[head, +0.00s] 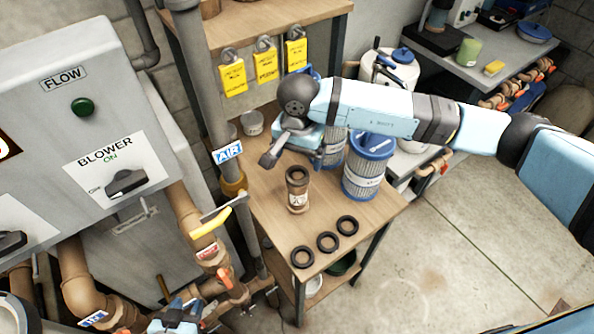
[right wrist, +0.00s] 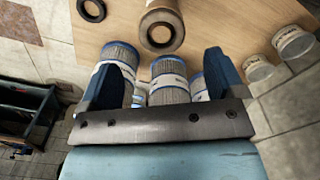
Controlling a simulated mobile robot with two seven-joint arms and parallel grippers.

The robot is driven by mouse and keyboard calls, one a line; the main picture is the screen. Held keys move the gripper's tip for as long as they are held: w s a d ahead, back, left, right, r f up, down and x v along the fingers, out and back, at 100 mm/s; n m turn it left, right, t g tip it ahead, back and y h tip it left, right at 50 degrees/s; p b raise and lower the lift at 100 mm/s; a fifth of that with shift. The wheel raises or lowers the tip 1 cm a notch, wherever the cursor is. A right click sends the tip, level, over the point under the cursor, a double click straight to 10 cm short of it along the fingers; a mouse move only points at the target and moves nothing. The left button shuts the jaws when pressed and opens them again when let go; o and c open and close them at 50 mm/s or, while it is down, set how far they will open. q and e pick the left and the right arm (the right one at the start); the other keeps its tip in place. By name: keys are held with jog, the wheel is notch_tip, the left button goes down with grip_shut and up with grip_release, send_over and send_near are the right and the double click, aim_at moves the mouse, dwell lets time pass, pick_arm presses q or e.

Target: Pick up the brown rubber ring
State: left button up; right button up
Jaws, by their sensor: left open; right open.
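Three dark rings lie flat in a row near the front edge of the wooden bench: a left ring (head: 303,257), a middle ring (head: 327,242) and a right ring (head: 347,225). All look nearly black; I cannot tell which is brown. One dark ring (right wrist: 92,9) also shows at the top of the right wrist view. My right gripper (head: 284,148) is open and empty above the back of the bench, apart from the rings. In the right wrist view its fingers (right wrist: 165,75) are spread. My left gripper (head: 178,318) is open at the bottom of the head view, partly cut off.
A brown fitting (head: 297,190) stands on the bench (head: 270,215) behind the rings. Blue-capped filter cartridges (head: 361,180) stand behind at right. A pipe with a yellow-handled valve (head: 212,222) runs along the bench's left side. Open floor lies at right.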

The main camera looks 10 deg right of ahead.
aim_at(297, 177)
jog(key=shift+s+f, duration=0.1)
jog(key=shift+f, duration=0.4)
jog(key=f+p, duration=0.1)
jog(key=f, duration=0.1)
jog(key=f+p, duration=0.1)
jog(key=f, duration=0.1)
jog(key=shift+a+f, duration=0.2)
jog(key=shift+f, duration=0.3)
jog(key=shift+c, duration=0.7)
jog(key=c, duration=0.9)
